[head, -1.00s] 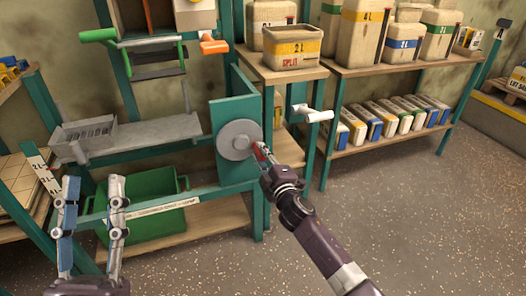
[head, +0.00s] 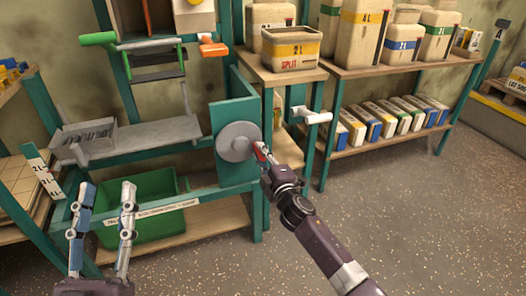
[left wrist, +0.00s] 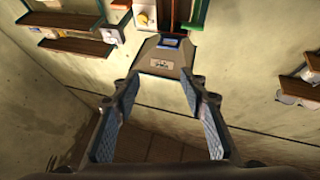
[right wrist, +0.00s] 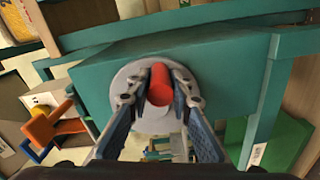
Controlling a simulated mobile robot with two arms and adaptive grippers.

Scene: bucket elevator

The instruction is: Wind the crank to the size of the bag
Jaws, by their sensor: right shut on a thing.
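The crank is a grey disc (head: 238,142) with a red handle (right wrist: 160,84), on the teal panel (head: 232,100) at the right end of the frame. My right gripper (head: 263,156) is shut on the red handle, one finger on each side in the right wrist view. It hides most of the handle in the head view. My left gripper (head: 108,190) is open and empty, in front of the green crate. A white scale plate (head: 43,174) with 2L and 4L marks stands at the left. No bag is in either gripper.
A green crate (head: 178,186) sits under the grey tray (head: 165,132). An orange handle (head: 213,47) and a green handle (head: 98,39) stick out above. A white handle (head: 318,117) is right of the crank. Bags (head: 404,121) line a low shelf. The floor at the right is clear.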

